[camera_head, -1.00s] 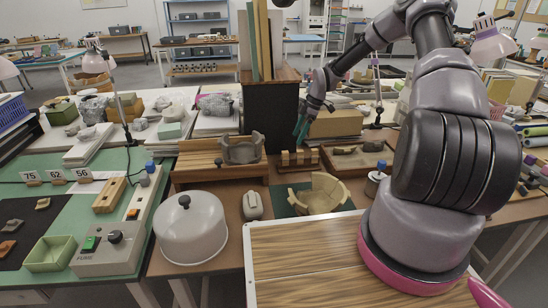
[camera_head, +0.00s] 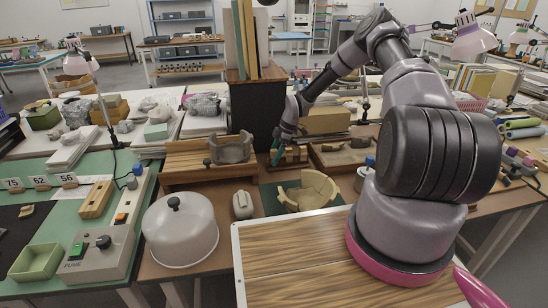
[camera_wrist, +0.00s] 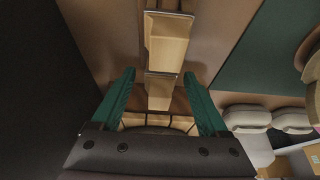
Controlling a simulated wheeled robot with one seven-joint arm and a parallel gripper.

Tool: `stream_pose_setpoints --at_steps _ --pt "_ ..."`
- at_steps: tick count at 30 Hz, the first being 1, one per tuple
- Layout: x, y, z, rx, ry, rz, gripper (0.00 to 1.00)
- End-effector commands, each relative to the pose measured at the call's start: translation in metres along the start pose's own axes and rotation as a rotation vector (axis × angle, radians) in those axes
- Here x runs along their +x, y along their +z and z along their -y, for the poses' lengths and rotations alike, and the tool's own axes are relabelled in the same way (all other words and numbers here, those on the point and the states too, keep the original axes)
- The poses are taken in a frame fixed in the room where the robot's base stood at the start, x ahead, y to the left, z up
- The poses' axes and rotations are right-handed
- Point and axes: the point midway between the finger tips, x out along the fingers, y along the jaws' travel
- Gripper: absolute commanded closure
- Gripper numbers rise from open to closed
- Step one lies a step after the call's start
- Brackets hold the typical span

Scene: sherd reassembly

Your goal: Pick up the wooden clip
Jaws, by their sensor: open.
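A narrow pale wooden piece, which looks like the wooden clip (camera_wrist: 160,92), stands in the middle of the wrist view. A second, larger pale wooden piece (camera_wrist: 168,45) with a dark edge lies in line beyond it. My gripper (camera_wrist: 159,73) is open, with one green finger on each side of the nearer piece and visible gaps to it. In the head view my gripper (camera_head: 276,155) is low over the small wooden clip rack (camera_head: 294,156), partly hiding it. I cannot tell the exact height of the fingertips over the clip.
A wooden stand with a grey cradle (camera_head: 232,149) is close on the left. A pale broken bowl (camera_head: 308,191) rests on a green mat in front. A dark upright box (camera_head: 255,110) stands behind, and a shallow wooden tray (camera_head: 345,156) lies to the right.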

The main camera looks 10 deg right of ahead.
Motion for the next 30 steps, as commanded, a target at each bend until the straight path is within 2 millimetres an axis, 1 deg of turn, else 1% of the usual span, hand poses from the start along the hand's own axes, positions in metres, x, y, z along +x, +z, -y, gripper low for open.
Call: stream_pose_setpoints --at_steps 6,7,8,9,11,19,22,26,30 --pt "0.002 0.0 -0.001 -0.001 0.002 0.0 0.22" --pt "0.002 0.0 -0.001 -0.001 0.001 0.0 0.3" --pt "0.002 -0.001 -0.001 -0.001 0.001 0.0 0.42" --pt "0.002 -0.001 -0.001 0.0 0.001 0.0 0.57" --pt "0.002 -0.001 0.0 0.0 0.001 0.0 0.8" --pt "0.001 -0.001 0.0 0.0 0.001 0.0 0.8" --pt "-0.002 -0.002 -0.001 -0.001 0.002 0.0 0.8" --pt "-0.019 -0.009 -0.001 -0.002 0.004 0.0 0.8" --pt "-0.046 -0.02 -0.001 -0.001 0.004 0.001 0.8"
